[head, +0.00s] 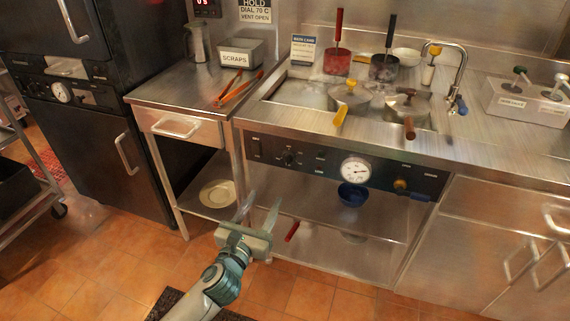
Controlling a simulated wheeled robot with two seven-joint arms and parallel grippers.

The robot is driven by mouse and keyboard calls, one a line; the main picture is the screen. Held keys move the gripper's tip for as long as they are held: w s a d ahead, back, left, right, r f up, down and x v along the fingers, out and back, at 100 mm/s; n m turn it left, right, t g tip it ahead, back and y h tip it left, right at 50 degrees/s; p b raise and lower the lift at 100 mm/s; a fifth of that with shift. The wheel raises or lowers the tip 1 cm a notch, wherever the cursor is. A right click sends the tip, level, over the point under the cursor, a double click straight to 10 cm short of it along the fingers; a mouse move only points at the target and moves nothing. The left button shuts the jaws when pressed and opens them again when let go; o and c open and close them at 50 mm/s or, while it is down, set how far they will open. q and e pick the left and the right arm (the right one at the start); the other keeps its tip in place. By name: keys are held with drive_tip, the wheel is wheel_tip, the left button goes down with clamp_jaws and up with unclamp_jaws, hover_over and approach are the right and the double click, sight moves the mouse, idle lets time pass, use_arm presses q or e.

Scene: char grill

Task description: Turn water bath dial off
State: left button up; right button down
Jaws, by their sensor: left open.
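The water bath is sunk into the steel counter (285,92), with lidded pots in it. Its dark front control panel (325,165) carries a small black dial (290,158) at the left and a round white gauge (355,170) near the middle. The dial's setting is too small to read. My left gripper (263,200) is open and empty, fingers pointing up, in front of the lower shelf. In the picture it is below and a little left of the dial, apart from it. My right gripper is out of view.
A lower shelf (325,222) holds a blue bowl (352,194). A side table (170,93) to the left bears a scraps bin (241,53) and red tongs (238,90). The floor before the counter is free around my arm, with a dark mat at the bottom.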

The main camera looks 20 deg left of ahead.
sight(286, 160)
use_arm(q)
drive_tip(key=w, duration=1.7)
drive_tip(key=shift+w+d, duration=0.2)
drive_tip(key=shift+d, duration=0.1)
drive_tip(key=shift+c, duration=0.2)
drive_tip(key=c, duration=1)
